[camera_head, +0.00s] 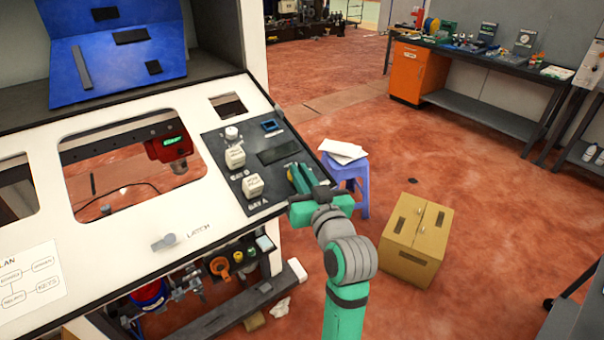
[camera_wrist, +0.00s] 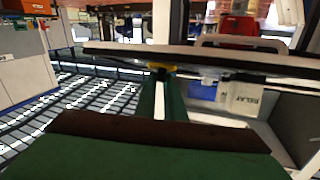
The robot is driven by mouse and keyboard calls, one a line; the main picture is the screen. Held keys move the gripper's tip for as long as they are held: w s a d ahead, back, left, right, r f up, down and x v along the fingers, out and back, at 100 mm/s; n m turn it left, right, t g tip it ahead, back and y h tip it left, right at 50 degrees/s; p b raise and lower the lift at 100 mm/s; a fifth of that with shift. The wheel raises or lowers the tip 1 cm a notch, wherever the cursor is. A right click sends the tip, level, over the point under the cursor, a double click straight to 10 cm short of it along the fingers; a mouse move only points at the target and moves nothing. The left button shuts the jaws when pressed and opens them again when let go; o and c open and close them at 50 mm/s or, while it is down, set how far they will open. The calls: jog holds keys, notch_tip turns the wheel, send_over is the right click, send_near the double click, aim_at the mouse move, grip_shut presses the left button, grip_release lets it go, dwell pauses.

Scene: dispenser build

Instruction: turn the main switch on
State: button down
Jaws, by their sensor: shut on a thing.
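The dark control panel (camera_head: 262,153) is set in the right end of the white sloping console. My gripper (camera_head: 296,176) is at the panel's lower right edge and covers that corner in the head view. In the wrist view, the two green fingers of my gripper (camera_wrist: 161,78) are closed together at a small yellow part (camera_wrist: 160,67) by the console edge. My gripper is shut on this part. Its shape is mostly hidden, and I cannot read a label that names it as the main switch.
Two pale block-shaped controls, the upper one (camera_head: 236,157) and the lower one (camera_head: 253,187), stand left of my gripper. A round white knob (camera_head: 232,132) is above them. A blue stool (camera_head: 347,180) and a cardboard box (camera_head: 417,238) stand on the floor to the right.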

jog(key=m+h, duration=0.2)
jog(key=h, duration=0.1)
jog(key=m+h, duration=0.1)
jog(key=m, duration=0.1)
jog(key=shift+s+a+r+t+h, duration=0.1)
jog(key=shift+a+t+h, duration=0.2)
jog(key=shift+a, duration=0.05)
jog(key=shift+a+m+g+h, duration=0.1)
jog(key=shift+m+g+h, duration=0.6)
jog(key=shift+m+h, duration=1.4)
jog(key=shift+h, duration=0.3)
jog(key=c, duration=1.8)
grip_release()
jog(key=shift+c, duration=0.2)
